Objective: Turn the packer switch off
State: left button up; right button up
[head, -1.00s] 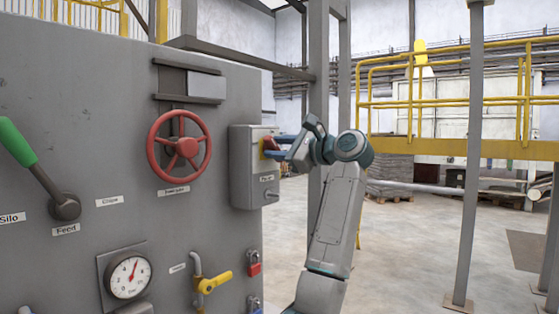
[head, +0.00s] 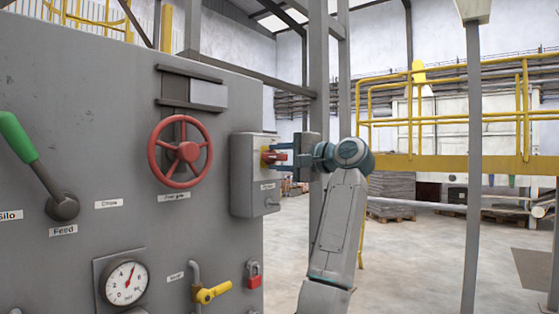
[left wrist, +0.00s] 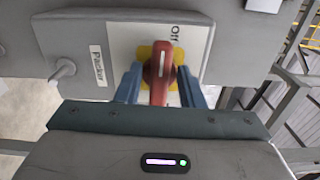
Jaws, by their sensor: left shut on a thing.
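The packer switch is a red handle (head: 271,156) on a yellow plate, on the front of a grey box (head: 243,185). In the left wrist view the red handle (left wrist: 160,78) has a white mark that runs roughly up and down. My left gripper (head: 278,156) is shut on the handle, with a blue finger on each side. My right gripper is not in view.
The grey panel carries a red handwheel (head: 180,151), a green-handled lever (head: 35,165), a gauge (head: 125,281), a yellow valve handle (head: 212,292) and a red padlock (head: 254,275). A grey post (head: 318,70) stands behind the gripper. Open floor lies to the right.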

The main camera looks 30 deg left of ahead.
pick_arm(q)
jog(key=shift+n, duration=0.3)
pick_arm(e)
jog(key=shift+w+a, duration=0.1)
pick_arm(q)
jog(key=o, duration=0.6)
jog(key=shift+c, duration=0.2)
jog(key=shift+o, duration=0.3)
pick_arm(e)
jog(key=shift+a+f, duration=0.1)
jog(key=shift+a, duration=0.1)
pick_arm(q)
jog(key=shift+d, duration=0.1)
jog(key=shift+d+f, duration=0.1)
jog(key=shift+d, duration=0.2)
jog(key=d+b, duration=0.2)
jog(key=d, duration=0.8)
jog(key=shift+s+b, duration=0.4)
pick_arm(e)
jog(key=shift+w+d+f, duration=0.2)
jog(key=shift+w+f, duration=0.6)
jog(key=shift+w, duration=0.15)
